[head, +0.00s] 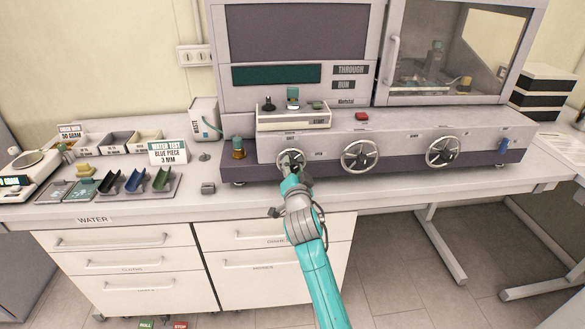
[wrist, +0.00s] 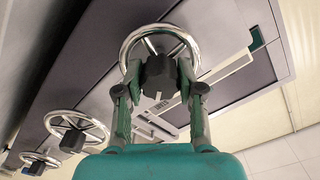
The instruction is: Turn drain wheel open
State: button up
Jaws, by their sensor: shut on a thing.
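Three silver handwheels are on the front of the grey test machine (head: 400,127). My gripper (head: 287,168) is at the leftmost wheel (head: 283,153), whose lower part it partly hides. In the wrist view, my gripper (wrist: 158,92) is shut on the dark hub knob (wrist: 158,70) of that wheel (wrist: 127,50), one finger on each side. The middle wheel (head: 346,154) and the right wheel (head: 430,152) stand free. Small labels sit by the wheels; "OPEN" seems to be beside the leftmost one, and the others are too small to read.
A water test sign (head: 168,152), coloured trays (head: 136,181) and a scale (head: 30,160) are on the bench left of the machine. A small grey block (head: 208,188) lies near the bench's front edge. Drawers (head: 130,240) are below.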

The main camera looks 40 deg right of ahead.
jog(key=m, duration=0.7)
dwell(0.5)
jog(key=o, duration=1.1)
jog(key=shift+o, duration=0.2)
jog(key=v, duration=1.2)
